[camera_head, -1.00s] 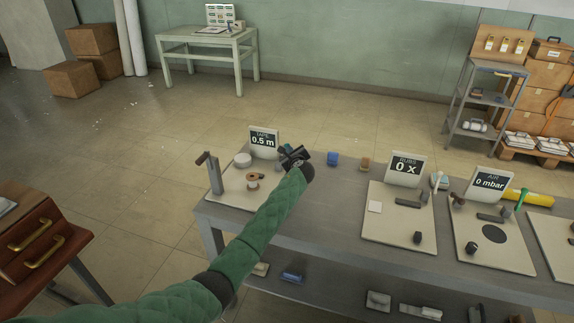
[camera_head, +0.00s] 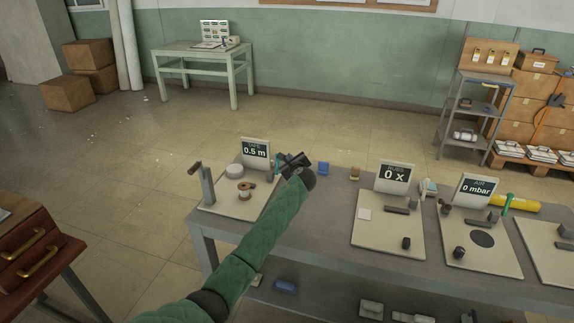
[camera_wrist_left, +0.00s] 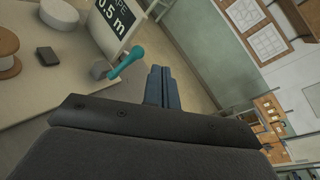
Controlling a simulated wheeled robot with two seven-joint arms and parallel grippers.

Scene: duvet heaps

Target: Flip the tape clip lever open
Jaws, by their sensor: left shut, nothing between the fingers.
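The tape station is a pale board (camera_head: 222,207) at the left end of the grey table, with a sign reading 0.5 m (camera_head: 255,152). A spool (camera_head: 245,190), a white roll (camera_head: 234,170) and an upright grey post with a reddish-brown handle (camera_head: 194,168) are on it. In the left wrist view a teal lever (camera_wrist_left: 127,61) sticks out from a small grey block (camera_wrist_left: 98,70) beside the sign (camera_wrist_left: 112,22).
Blue (camera_head: 323,168) and brown (camera_head: 354,173) small items stand right of my gripper. A wooden drawer cabinet (camera_head: 35,255) is at the lower left.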

